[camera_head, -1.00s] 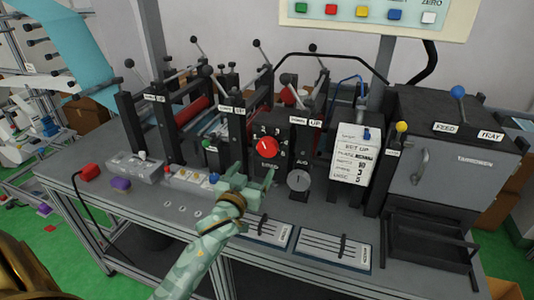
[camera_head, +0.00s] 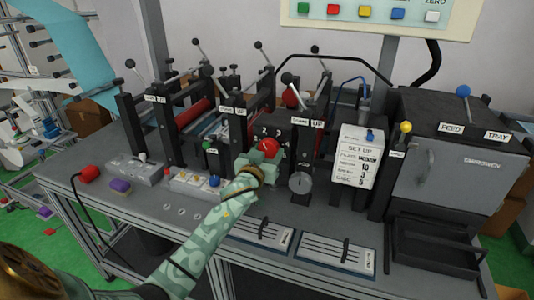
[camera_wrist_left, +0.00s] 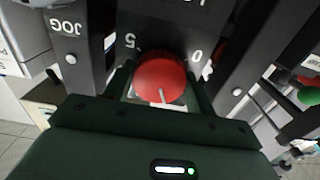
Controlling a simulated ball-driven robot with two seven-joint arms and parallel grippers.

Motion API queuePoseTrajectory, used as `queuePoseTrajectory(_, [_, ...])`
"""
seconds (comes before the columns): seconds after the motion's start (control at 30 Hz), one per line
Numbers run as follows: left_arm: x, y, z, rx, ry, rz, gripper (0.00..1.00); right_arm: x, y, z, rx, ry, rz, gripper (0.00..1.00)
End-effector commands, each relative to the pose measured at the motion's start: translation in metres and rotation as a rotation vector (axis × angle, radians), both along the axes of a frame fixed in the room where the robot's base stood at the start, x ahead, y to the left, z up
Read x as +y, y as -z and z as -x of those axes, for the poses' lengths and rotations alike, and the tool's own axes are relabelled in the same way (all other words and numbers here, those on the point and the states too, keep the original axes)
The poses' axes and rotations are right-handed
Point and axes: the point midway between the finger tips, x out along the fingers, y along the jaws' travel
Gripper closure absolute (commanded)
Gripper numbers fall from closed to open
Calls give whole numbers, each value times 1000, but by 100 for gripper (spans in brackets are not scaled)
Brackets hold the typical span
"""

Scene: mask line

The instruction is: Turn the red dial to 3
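The red dial (camera_head: 268,146) sits on the dark front panel of the machine in the middle of the bench. In the left wrist view the red dial (camera_wrist_left: 160,78) shows a pale pointer line, with the digits 5 and 0 on the panel around it. My left gripper (camera_head: 264,160) is at the dial in the head view. In the left wrist view its two dark fingers (camera_wrist_left: 160,92) stand on either side of the dial, apart, with narrow gaps; firm contact is not visible. Most of the dial's scale is hidden. My right gripper is not in view.
A white set-up card (camera_head: 358,157) stands farther right, beside a grey feed box (camera_head: 455,150). Slider plates (camera_head: 262,233) lie on the bench in front. Upright posts and levers flank the dial.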

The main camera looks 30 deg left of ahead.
Motion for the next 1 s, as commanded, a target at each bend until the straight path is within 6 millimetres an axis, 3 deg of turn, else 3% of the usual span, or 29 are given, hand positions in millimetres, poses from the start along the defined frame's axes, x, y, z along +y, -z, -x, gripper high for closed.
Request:
queuePoseTrajectory(0.47, [0, -1, 0, 18, -1, -66, 67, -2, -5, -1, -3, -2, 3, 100])
queuePoseTrajectory(1.0, [1, -2, 1, 119, 0, -492, 67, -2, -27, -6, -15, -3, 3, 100])
